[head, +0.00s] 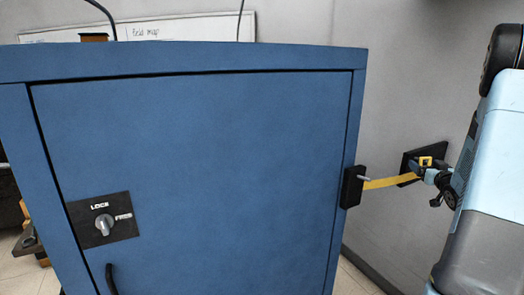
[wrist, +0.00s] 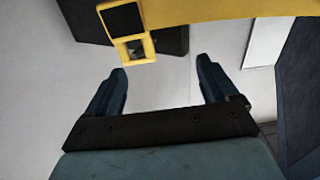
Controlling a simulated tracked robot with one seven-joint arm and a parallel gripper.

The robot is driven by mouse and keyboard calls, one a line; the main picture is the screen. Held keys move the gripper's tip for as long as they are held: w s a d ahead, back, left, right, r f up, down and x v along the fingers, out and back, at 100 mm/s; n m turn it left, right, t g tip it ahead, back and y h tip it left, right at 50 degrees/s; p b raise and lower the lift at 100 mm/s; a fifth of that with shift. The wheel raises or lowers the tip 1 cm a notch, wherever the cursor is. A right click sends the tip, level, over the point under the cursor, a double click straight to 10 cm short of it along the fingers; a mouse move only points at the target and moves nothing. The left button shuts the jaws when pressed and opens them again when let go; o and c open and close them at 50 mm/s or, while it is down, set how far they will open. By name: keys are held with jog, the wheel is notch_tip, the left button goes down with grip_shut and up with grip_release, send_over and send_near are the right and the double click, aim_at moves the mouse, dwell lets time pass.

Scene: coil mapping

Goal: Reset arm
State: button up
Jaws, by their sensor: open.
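My gripper (wrist: 161,70) is open and empty in the wrist view, with its two fingers spread apart. In the head view my arm comes in along the right edge, and the gripper (head: 432,180) is near the wall end of a yellow strap (head: 388,182). The strap runs from a black block on the cabinet's right side to a black plate (head: 412,164) on the wall. In the wrist view the strap (wrist: 215,10) crosses the top, with a yellow buckle (wrist: 135,47) just beyond the fingertips. I cannot tell whether a finger touches it.
A large blue cabinet (head: 200,150), its door closed, fills the left and middle of the head view. It has a lock knob (head: 102,224) and a dark handle (head: 111,280). A whiteboard (head: 190,28) is behind it.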

jog(key=s+a+r+g, duration=0.2)
jog(key=s+a+r, duration=0.15)
jog(key=a, duration=0.35)
jog(key=s+a+r+g+h, duration=0.1)
jog(key=s+a+r+g, duration=0.1)
jog(key=a+r, duration=0.4)
jog(key=s+a+r+g, duration=0.2)
jog(key=s+a+r, duration=0.1)
jog(key=a, duration=0.5)
jog(key=s+a+g+y, duration=0.1)
jog(key=s+a+g, duration=0.2)
jog(key=s+a, duration=0.6)
jog(key=s+a+f+n+g+y, duration=0.1)
jog(key=s+a+g+y, duration=0.1)
jog(key=s+a, duration=0.8)
jog(key=s+g, duration=0.1)
jog(key=s, duration=0.7)
jog(key=shift+s+f+y, duration=0.25)
jog(key=shift+f+y, duration=0.05)
jog(key=shift+c, duration=0.4)
